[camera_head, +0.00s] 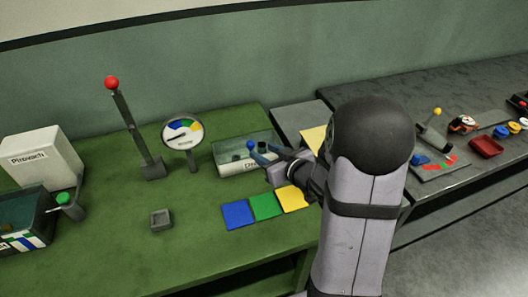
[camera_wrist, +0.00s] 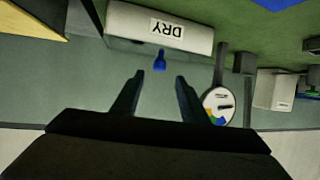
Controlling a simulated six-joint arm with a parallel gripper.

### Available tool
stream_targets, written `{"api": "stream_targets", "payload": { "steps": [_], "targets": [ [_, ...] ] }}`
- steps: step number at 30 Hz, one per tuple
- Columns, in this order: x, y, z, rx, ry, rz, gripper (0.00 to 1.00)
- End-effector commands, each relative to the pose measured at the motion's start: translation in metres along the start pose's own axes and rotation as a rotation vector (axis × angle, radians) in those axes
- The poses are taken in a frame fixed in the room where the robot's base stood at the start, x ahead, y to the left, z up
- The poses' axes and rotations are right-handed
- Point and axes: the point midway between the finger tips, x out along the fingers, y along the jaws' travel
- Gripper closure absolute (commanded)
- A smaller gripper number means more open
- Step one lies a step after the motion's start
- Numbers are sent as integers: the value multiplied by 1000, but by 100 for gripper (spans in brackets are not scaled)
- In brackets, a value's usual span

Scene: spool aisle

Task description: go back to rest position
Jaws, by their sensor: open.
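My gripper (camera_head: 263,152) is open, with its fingers over the clear-topped box marked DRY (camera_head: 232,171) on the green table. In the wrist view my gripper (camera_wrist: 156,82) shows two spread fingers with nothing held between them. The DRY box (camera_wrist: 200,38) is just past the fingertips. A small blue peg or knob (camera_wrist: 160,60) stands at the box, beyond the gap between the fingers. It also shows near the fingers in the head view (camera_head: 250,145).
A dial gauge (camera_head: 183,131) and a red-knobbed lever (camera_head: 131,130) stand left of the box. Blue (camera_head: 237,215), green (camera_head: 266,206) and yellow (camera_head: 293,198) squares lie in front. A white box (camera_head: 42,160) is at far left. A dark bench (camera_head: 460,85) with small items is at right.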

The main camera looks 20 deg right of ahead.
Motion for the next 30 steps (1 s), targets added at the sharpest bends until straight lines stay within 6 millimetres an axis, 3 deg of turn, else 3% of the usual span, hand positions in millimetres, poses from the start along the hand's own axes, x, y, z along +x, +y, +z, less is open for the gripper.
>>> {"api": "stream_targets", "payload": {
  "steps": [11,19,26,30],
  "targets": [
    [0,0,0,-2,-10,7,60],
    [-10,6,18,-16,-187,115,60],
    [-51,-4,54,16,-497,233,60],
    [-92,-29,79,63,-705,253,60]
  ]
}}
